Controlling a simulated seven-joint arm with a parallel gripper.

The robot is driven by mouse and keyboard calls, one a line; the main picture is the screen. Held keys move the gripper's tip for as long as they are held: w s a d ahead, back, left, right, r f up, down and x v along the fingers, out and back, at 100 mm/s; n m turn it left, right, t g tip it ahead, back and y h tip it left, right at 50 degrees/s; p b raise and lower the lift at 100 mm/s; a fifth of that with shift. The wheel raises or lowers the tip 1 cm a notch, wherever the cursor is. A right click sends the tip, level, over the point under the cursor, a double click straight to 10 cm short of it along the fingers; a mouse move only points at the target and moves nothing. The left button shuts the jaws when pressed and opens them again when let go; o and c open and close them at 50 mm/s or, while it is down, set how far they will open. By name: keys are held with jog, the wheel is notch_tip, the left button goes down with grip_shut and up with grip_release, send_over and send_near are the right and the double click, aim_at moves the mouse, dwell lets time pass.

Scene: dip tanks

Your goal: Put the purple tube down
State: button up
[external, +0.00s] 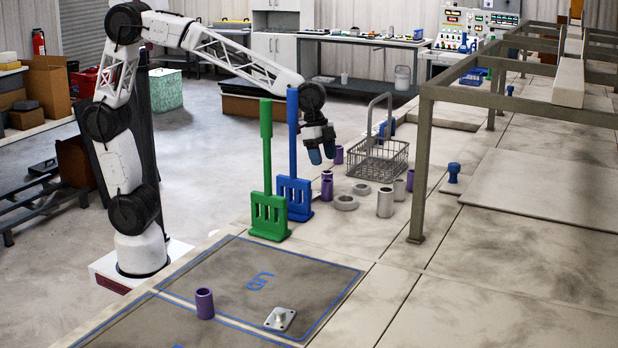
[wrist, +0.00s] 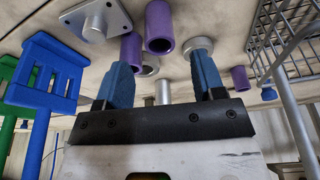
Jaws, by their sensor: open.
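My gripper (external: 322,154) is open, pointing down, with blue fingers. In the wrist view my gripper (wrist: 161,62) has nothing between its fingers. One purple tube (external: 327,187) stands on the bench just below the fingertips in the external view. I cannot tell which tube is meant.
A green rack (external: 268,215) and a blue rack (external: 295,197), both tall-handled, stand left of my gripper. A wire basket (external: 386,160), grey rings (external: 346,203) and a grey cylinder (external: 385,204) are at right. A metal frame (external: 420,165) stands farther right. The front mat (external: 310,285) has free room.

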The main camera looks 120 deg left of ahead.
jog(key=shift+v, duration=2.25)
jog(key=s+d+f+n, duration=0.1)
jog(key=s+d, duration=1.2)
jog(key=s, duration=0.4)
jog(key=s+d+f, duration=0.3)
jog(key=s, duration=0.5)
jog(key=s+d+f+n, duration=0.1)
jog(key=s+d+f, duration=0.2)
jog(key=s, duration=0.6)
jog(key=shift+d+f+g, duration=0.3)
jog(key=shift+d, duration=0.15)
